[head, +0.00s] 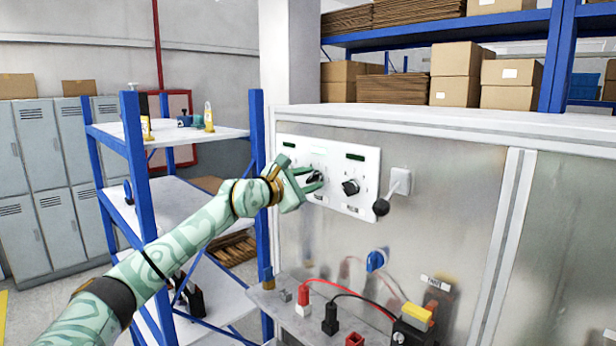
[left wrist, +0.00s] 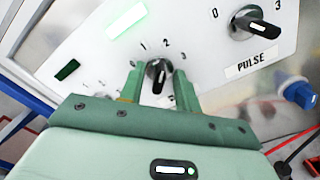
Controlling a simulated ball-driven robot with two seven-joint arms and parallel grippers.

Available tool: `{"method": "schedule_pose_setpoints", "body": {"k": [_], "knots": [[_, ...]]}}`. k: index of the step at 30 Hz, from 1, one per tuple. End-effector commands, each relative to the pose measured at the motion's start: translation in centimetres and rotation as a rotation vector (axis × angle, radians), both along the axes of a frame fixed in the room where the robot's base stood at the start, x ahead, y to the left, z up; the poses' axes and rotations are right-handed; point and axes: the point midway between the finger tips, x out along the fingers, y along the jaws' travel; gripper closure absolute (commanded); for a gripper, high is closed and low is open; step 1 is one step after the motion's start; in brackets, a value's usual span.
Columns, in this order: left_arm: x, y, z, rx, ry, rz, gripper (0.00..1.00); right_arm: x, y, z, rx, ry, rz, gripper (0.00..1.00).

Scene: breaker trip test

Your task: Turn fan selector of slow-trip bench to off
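My left gripper (head: 309,179) is at this knob, one finger on either side, with what looks like a slight gap; contact is not clear. My right gripper is out of view.
A white box with a black ball-ended lever (head: 381,206) sits right of the panel. A blue-framed shelf (head: 257,150) stands close left of the bench.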

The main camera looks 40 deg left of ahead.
Motion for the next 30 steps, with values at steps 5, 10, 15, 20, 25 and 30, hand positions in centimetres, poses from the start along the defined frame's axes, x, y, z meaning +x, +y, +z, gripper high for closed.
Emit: {"method": "schedule_pose_setpoints", "body": {"k": [5,10,15,20,25,30], "knots": [[0.0,0.0,0.0,0.000,0.000,0.000,0.92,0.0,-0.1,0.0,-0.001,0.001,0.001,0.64],[0.0,0.0,0.0,-0.001,0.000,0.000,1.00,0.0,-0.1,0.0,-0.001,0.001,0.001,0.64],[0.0,0.0,0.0,-0.014,0.001,0.000,1.00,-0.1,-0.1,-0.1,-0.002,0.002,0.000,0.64],[0.0,0.0,-0.1,-0.064,0.006,-0.001,1.00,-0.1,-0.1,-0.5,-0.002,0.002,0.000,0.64],[0.0,0.0,-0.1,-0.169,0.013,0.000,1.00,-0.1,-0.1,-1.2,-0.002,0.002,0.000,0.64],[0.0,0.1,-0.1,-0.317,0.025,-0.001,1.00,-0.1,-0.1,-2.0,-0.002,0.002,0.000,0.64]]}}
